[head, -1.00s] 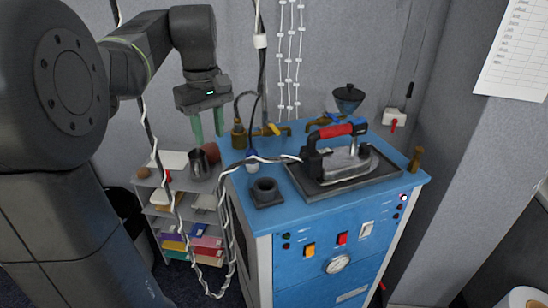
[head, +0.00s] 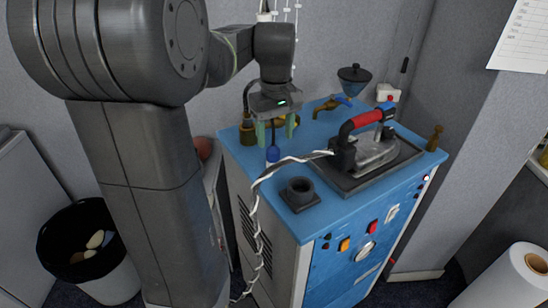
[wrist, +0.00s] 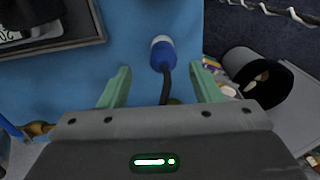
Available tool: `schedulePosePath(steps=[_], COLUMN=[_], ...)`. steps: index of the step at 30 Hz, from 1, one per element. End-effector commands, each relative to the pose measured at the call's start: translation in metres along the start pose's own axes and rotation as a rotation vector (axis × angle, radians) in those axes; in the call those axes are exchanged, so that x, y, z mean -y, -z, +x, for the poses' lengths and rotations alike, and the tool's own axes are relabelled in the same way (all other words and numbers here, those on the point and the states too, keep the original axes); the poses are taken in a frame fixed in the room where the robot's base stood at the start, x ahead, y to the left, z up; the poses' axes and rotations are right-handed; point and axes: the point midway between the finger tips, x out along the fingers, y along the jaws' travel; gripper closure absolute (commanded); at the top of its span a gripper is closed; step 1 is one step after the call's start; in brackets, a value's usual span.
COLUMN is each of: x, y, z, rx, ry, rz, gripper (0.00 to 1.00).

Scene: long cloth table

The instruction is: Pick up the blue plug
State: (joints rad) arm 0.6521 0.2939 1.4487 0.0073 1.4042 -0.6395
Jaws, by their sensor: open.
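The blue plug (head: 273,153) is on the blue top of the machine (head: 243,165), near its left edge. In the wrist view the blue plug (wrist: 162,54) has a pale end and a black cable running back beneath my gripper. My gripper (head: 275,131) has its green fingers pointing down just above and behind the plug. In the wrist view my gripper (wrist: 160,70) is open, with the plug and its cable in line with the gap between the fingers. Nothing is held. Whether the fingers are level with the plug is unclear.
An iron (head: 370,150) with a red handle rests on a dark tray (head: 405,163) to the right. A black ring-shaped holder (head: 299,194) stands in front. A black-and-white cord (head: 262,178) crosses the machine's left edge. Brass fittings (head: 247,134) stand behind, beside my gripper. A bin (head: 110,280) stands left.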

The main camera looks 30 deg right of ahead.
Motion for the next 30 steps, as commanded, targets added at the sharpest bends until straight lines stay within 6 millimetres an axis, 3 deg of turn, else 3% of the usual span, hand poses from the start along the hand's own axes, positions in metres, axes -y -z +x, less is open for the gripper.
schedulePosePath(steps=[5,13,22,30], x=[0.001,0.004,0.004,0.004], y=[0.001,0.004,0.004,0.004], z=[0.012,0.051,0.056,0.056], rx=[0.002,0.002,0.000,0.000], ry=[0.002,0.002,0.000,0.000], rz=[-0.001,0.001,0.001,0.000], gripper=[0.42,0.42,0.42,0.92])
